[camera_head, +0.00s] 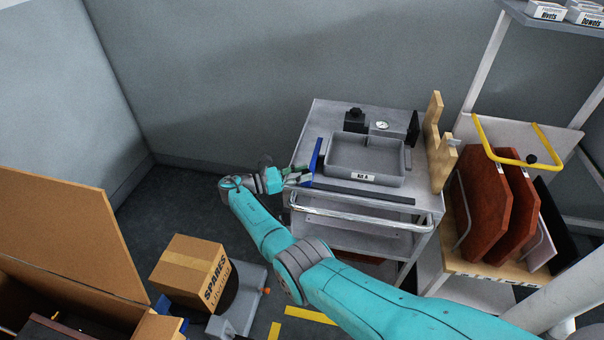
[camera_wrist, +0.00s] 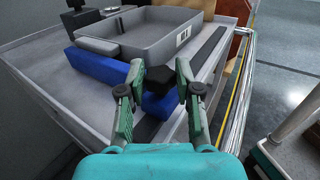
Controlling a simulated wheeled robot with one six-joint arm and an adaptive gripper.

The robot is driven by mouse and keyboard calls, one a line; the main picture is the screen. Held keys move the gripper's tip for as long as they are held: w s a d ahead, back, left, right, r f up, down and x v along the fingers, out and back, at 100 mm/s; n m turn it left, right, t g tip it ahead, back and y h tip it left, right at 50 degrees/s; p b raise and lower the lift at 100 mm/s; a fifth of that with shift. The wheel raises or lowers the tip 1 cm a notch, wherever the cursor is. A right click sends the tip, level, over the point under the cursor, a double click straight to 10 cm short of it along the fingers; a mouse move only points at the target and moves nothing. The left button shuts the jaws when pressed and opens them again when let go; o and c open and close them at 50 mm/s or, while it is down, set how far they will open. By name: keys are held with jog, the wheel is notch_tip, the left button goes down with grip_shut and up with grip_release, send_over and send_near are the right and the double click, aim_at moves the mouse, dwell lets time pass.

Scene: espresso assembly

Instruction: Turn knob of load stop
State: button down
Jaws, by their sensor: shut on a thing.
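The load stop is a blue bar (camera_head: 316,156) at the left end of the grey tray on the cart; it also shows in the wrist view (camera_wrist: 98,65), with a lower blue part (camera_wrist: 160,106) between my fingers. Its black lobed knob (camera_wrist: 183,73) sits at my fingertips, nearer the right finger; the head view hides it. My gripper (camera_head: 294,176) reaches in from the left at the cart's front left corner. In the wrist view its green-padded fingers (camera_wrist: 165,84) are shut on the knob, though the left contact is hard to see.
The grey tray (camera_head: 365,171), labelled Kit A, sits on the cart top (camera_head: 330,116) behind a dark rail (camera_head: 362,193). A black-knobbed block (camera_head: 354,121) and a gauge (camera_head: 382,126) stand behind it. A wooden bracket (camera_head: 436,150) is at right. The cart handle (camera_head: 360,216) runs along the front.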

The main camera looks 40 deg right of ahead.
aim_at(302, 173)
dwell(0.4)
jog(key=c, duration=0.8)
grip_release()
notch_tip(302, 173, up, 10)
jog(key=shift+f, duration=0.1)
